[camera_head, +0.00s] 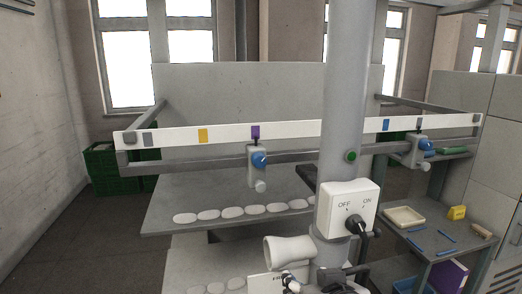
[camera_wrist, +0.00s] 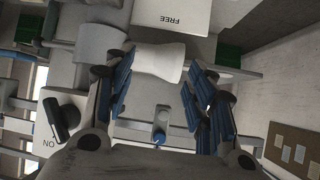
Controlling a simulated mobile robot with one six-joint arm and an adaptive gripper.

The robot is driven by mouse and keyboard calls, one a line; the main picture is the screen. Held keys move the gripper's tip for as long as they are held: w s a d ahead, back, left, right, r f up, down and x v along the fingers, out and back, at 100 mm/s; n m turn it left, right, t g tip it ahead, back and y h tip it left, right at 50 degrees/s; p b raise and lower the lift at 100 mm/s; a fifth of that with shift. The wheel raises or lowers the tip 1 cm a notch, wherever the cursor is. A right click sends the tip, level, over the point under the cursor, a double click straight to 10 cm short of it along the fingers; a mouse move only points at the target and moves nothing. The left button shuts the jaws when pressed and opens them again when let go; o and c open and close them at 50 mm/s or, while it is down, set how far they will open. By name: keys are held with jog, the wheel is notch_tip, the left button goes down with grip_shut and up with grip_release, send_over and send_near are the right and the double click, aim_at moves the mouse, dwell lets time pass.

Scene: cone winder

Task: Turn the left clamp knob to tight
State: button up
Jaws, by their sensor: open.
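The left clamp (camera_head: 256,178) hangs on the grey rail below a white marked strip, under a purple mark. Its blue knob (camera_head: 260,160) faces forward, with a pale round end below. In the wrist view, which is upside down, the same blue knob (camera_wrist: 159,138) shows small, between and beyond the open fingers. My gripper (camera_wrist: 161,88) is open and empty, apart from the knob. A second clamp with a blue knob (camera_head: 426,146) sits at the rail's right end. Whether the left knob is tight cannot be told.
A grey post (camera_head: 345,90) with an OFF/ON switch box (camera_head: 346,203) stands right of the left clamp. A shelf of white pieces (camera_head: 160,228) lies behind.

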aim_at(260, 161)
jog(key=w+a+r+t+y+p, duration=0.1)
jog(key=w+a+r+t+p, duration=0.25)
jog(key=r, duration=0.35)
jog(key=w+a+r+t+y+p, duration=0.1)
jog(key=w+a+r+t+p, duration=0.15)
jog(key=w+r, duration=0.35)
jog(key=shift+n+t, duration=0.3)
jog(key=shift+n, duration=0.1)
jog(key=x, duration=0.5)
jog(key=p+x, duration=0.1)
jog(key=x, duration=0.5)
jog(key=r+p+x, duration=0.1)
jog(key=x, duration=0.4)
jog(key=shift+w, duration=0.15)
jog(key=shift+c, duration=0.5)
jog(key=c, duration=1)
